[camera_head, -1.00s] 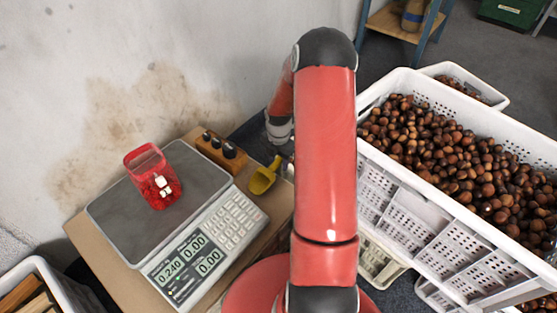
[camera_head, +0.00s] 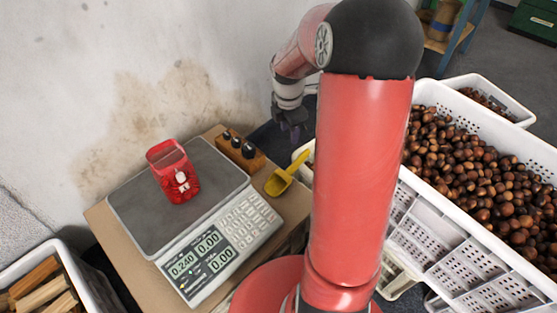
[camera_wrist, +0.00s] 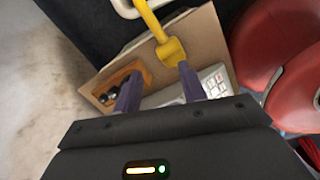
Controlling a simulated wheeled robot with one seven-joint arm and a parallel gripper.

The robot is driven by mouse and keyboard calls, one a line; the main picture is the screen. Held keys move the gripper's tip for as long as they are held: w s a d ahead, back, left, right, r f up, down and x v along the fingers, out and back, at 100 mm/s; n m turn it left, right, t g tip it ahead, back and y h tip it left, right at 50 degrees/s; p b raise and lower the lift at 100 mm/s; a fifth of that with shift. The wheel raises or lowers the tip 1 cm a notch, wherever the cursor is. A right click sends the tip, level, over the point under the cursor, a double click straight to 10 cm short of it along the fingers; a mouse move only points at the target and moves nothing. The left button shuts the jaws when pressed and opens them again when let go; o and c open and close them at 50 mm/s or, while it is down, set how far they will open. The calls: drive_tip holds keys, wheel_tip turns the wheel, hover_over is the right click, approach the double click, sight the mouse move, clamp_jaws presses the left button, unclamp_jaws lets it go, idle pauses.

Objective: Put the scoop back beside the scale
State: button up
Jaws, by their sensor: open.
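The yellow scoop (camera_head: 286,174) lies on the brown tabletop to the right of the scale, its handle pointing up and to the right. It also shows in the wrist view (camera_wrist: 167,42), beyond the fingertips. The scale (camera_head: 205,215) has a grey platform and a keypad, with 0.240 on its display. My gripper (camera_head: 292,128) is above and behind the scoop, near the wall, apart from it. In the wrist view my gripper (camera_wrist: 158,82) has its two dark fingers spread with nothing between them.
A red bag (camera_head: 172,172) stands on the scale platform. A white crate of chestnuts (camera_head: 480,185) is at the right, and a crate of wood (camera_head: 50,285) at the lower left.

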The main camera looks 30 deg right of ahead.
drive_tip(key=s+a+r+m+t, duration=0.3)
drive_tip(key=s+a+r+m, duration=0.65)
drive_tip(key=r, duration=0.25)
drive_tip(key=s+a+r+m+t, duration=0.2)
drive_tip(key=s+a+m, duration=0.3)
drive_tip(key=s+m, duration=0.3)
drive_tip(key=s, duration=0.3)
drive_tip(key=shift+s+a+r+m+y, duration=0.3)
drive_tip(key=shift+s+a+m+y, duration=0.05)
drive_tip(key=shift+a+y, duration=0.05)
